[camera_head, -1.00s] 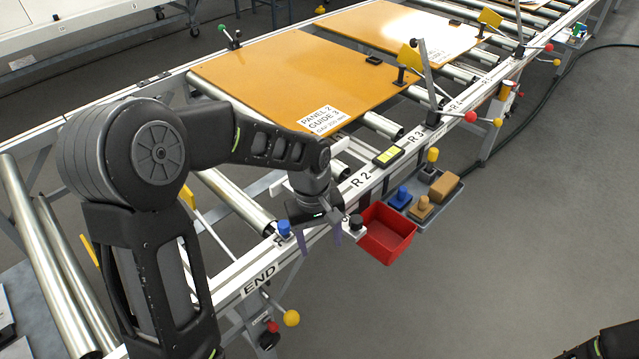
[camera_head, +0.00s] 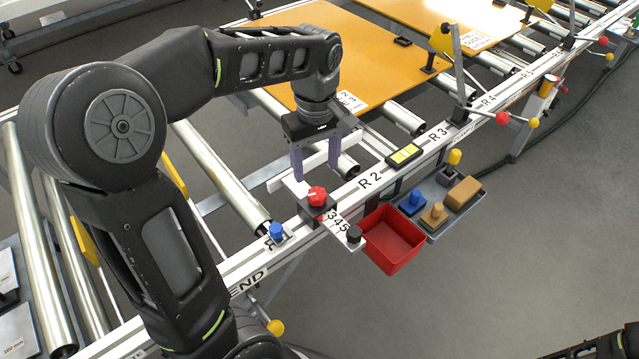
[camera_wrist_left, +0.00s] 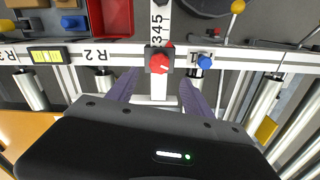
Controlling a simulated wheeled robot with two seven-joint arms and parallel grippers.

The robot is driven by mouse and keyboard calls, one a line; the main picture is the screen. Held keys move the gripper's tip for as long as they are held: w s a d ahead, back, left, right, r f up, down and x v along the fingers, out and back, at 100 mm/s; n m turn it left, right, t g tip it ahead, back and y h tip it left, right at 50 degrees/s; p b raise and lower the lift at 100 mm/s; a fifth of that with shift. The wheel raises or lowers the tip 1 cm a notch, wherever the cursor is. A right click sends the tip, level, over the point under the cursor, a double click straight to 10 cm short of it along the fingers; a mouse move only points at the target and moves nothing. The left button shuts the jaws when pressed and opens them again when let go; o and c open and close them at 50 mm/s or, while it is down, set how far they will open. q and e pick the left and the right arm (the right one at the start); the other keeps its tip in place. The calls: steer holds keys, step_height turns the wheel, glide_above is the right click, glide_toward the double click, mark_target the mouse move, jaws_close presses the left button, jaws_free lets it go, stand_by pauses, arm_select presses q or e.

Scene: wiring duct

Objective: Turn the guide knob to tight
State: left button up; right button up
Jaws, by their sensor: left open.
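A red knob (camera_head: 317,195) sits on a dark block on the rail, where the white scale arm (camera_head: 338,222) marked 345 crosses it. The red knob also shows in the left wrist view (camera_wrist_left: 159,62), just beyond the fingertips. My left gripper (camera_head: 317,172) is open, with two purple fingers pointing down. It is just behind and above the red knob, and nothing is between the fingers. In the left wrist view the left gripper (camera_wrist_left: 158,90) has one finger to each side of the knob's line. Whether a finger touches the block is unclear. My right gripper is out of view.
A red bin (camera_head: 392,240) and a grey tray (camera_head: 450,222) with several blocks hang beside the rail. Rollers and orange panels lie behind.

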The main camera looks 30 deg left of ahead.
mark_target(317, 193)
arm_select(q)
steer(key=shift+w+f, duration=0.1)
steer(key=shift+f, duration=3.9)
steer(key=shift+c, duration=0.5)
jaws_close()
